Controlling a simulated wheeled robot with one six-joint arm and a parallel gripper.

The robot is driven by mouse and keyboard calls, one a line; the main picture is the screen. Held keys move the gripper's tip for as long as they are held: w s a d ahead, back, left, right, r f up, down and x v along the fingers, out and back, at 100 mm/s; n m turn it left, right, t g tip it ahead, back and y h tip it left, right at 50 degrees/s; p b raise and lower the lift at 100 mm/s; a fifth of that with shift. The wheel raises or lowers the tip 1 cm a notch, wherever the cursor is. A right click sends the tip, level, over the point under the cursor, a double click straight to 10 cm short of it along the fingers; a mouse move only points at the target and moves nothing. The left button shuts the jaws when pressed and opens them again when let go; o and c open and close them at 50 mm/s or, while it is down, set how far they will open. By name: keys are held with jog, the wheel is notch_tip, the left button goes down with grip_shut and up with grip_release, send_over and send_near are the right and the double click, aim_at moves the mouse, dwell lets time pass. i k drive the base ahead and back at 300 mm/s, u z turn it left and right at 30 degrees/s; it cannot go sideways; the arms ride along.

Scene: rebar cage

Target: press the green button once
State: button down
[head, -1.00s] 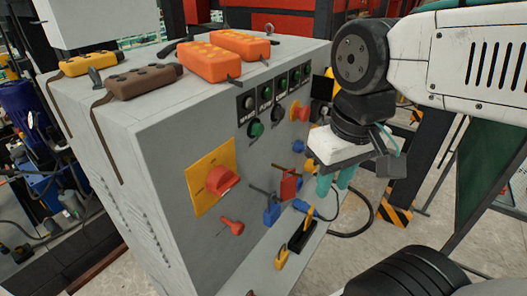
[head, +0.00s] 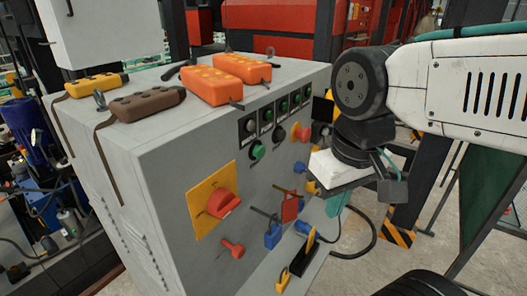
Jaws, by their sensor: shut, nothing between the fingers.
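The green button (head: 257,151) sits in a dark ring on the front of the grey control cabinet (head: 165,185), below a row of round lamps or buttons on black plates (head: 266,115), some of them greenish. A black button (head: 279,133) is just right of it. My gripper (head: 336,206) is right of the cabinet front, with its teal fingers pointing down. The fingers look shut and empty; their tips are partly hard to make out. The gripper is apart from the green button, to its right and lower in the picture.
A red emergency stop (head: 301,133), a red rotary switch (head: 222,203) on a yellow plate and padlocks (head: 290,209) crowd the cabinet front. A black holder (head: 300,256) stands on its lower ledge. Orange pendants (head: 213,84) lie on top. A dark cable (head: 365,248) curves over the floor.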

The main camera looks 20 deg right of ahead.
aim_at(259, 152)
jog(key=z, duration=0.05)
jog(key=k, duration=0.5)
jog(key=z, duration=2.5)
jog(key=k, duration=1.1)
jog(key=u, duration=1.2)
